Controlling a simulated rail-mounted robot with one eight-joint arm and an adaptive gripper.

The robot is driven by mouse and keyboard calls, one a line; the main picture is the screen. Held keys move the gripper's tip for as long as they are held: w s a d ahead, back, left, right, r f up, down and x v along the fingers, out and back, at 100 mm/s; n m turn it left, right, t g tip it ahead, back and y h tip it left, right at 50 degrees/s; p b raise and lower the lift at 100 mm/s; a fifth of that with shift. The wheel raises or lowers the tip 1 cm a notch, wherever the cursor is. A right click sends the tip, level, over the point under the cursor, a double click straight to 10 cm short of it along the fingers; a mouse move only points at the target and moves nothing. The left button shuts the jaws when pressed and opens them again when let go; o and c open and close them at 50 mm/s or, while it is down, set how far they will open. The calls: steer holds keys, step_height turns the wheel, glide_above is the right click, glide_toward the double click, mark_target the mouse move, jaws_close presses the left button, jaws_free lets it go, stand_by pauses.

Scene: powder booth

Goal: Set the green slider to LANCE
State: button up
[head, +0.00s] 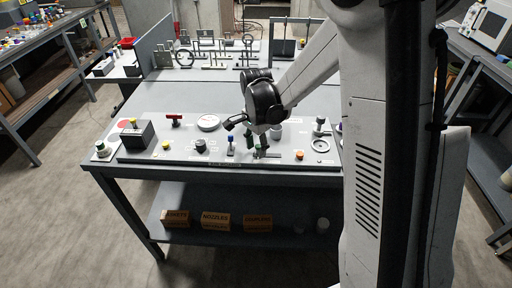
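A control panel (185,153) lies along the front of the grey table. A small green knob (258,148), which looks like the green slider, shows on the panel right of the middle. It is partly hidden by my gripper (256,136), which reaches down over it from my arm. The fingers are small and dark here. I cannot tell whether they are open or shut, or whether they touch the knob. The LANCE label is too small to read, so the slider's setting cannot be told.
A blue-topped lever (231,140) stands just left of my gripper, and an orange button (299,155) lies to the right. A black box (136,134), a red handle (173,118) and a round gauge (208,122) are farther left. A rack of metal parts (212,52) stands behind.

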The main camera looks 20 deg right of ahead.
mark_target(256, 146)
step_height(256, 146, up, 12)
stand_by(0.5)
stand_by(0.3)
steer(key=s+r+n+t+b, duration=0.1)
steer(key=s+n+t, duration=0.2)
steer(key=s+n, duration=0.3)
steer(key=s+a+r+n+t+b, duration=0.1)
steer(key=s+n+t, duration=0.3)
steer(key=s, duration=1.3)
steer(key=shift+a+r+n+b, duration=0.3)
steer(key=shift+r+n+b, duration=0.3)
steer(key=shift+n, duration=1.1)
steer(key=shift+s, duration=0.1)
stand_by(0.6)
